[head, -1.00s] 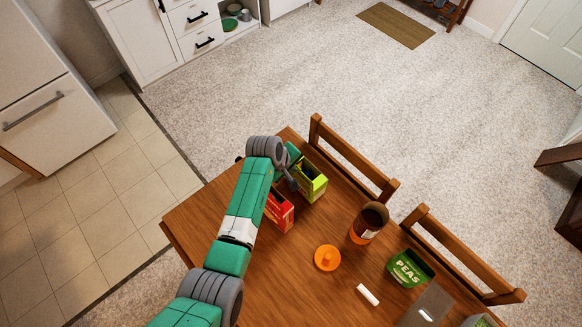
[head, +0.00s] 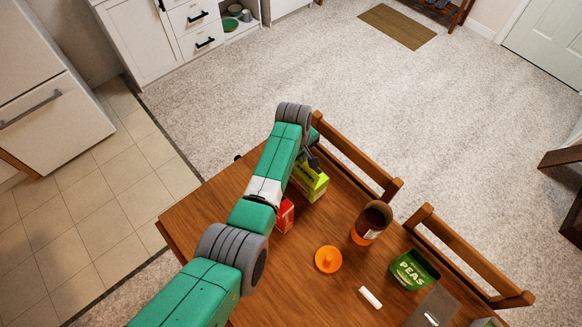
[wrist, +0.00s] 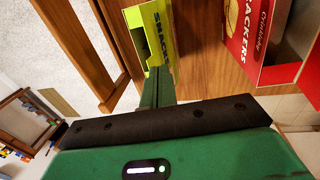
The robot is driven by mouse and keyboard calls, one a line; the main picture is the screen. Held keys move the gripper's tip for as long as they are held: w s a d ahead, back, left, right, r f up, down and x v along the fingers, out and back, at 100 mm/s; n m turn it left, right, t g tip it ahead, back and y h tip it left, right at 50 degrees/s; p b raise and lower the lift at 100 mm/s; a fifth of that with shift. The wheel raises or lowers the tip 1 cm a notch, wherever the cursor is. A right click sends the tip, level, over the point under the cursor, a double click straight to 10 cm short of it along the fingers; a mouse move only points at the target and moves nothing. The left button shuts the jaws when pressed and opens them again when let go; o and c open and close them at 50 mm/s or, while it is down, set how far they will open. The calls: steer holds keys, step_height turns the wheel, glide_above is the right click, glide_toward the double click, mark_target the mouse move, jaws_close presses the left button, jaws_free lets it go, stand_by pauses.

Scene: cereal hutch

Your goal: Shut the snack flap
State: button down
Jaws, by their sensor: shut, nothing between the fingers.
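The yellow-green snack box (head: 313,183) stands upright on the table near its far edge, partly hidden by my arm. In the wrist view the snack box (wrist: 150,38) shows its dark lettering, and a pale strip at its left edge looks like part of the top. I cannot tell how far the flap is folded. My gripper (head: 314,161) is at the top of the box, at its far side. In the wrist view its green fingers (wrist: 157,86) are shut and empty, close to the box; contact is unclear.
A red crackers box (wrist: 245,40) stands beside the snack box, partly behind my arm. An orange-brown canister (head: 370,222), orange lid (head: 328,259), white stick (head: 370,297) and green peas box (head: 414,268) are on the table (head: 300,295). Wooden chairs (head: 357,160) line the far edge.

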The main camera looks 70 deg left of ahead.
steer(key=w+a+f+b, duration=0.3)
steer(key=w+f+b, duration=0.4)
steer(key=b, duration=1.4)
steer(key=shift+w+b, duration=0.35)
steer(key=shift+w, duration=0.55)
steer(key=shift+f, duration=0.15)
steer(key=shift+s+p, duration=0.1)
steer(key=shift+p, duration=0.35)
